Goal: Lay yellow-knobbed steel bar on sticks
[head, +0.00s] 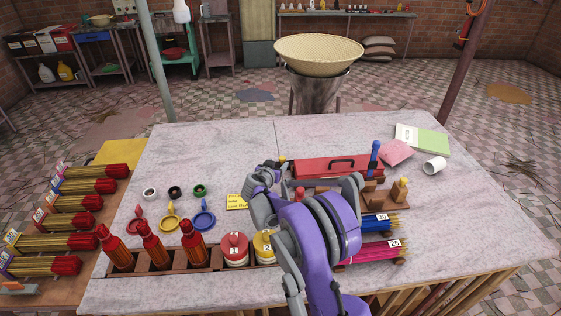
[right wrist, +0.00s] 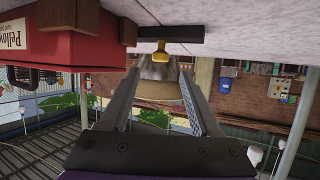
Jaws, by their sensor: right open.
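A dark bar (right wrist: 170,34) with a yellow knob (right wrist: 161,56) shows beyond my fingertips in the right wrist view, which is upside down. In the head view only a bit of yellow (head: 282,159) shows there, left of the red toolbox; my arm hides the rest. My right gripper (right wrist: 159,75) is open and empty, its two fingers apart and pointing toward the knob. Blue sticks (head: 376,222) and pink sticks (head: 372,250) lie in bundles at the front right, partly behind my right arm. My left gripper is not in view.
The red toolbox (head: 330,169) stands close to the right gripper. A wooden stand (head: 370,199) with a blue-handled tool (head: 374,158) is to its right. Red bottles, numbered jars (head: 235,248) and coloured rings (head: 204,216) occupy the left. The table's back left (head: 215,148) is clear.

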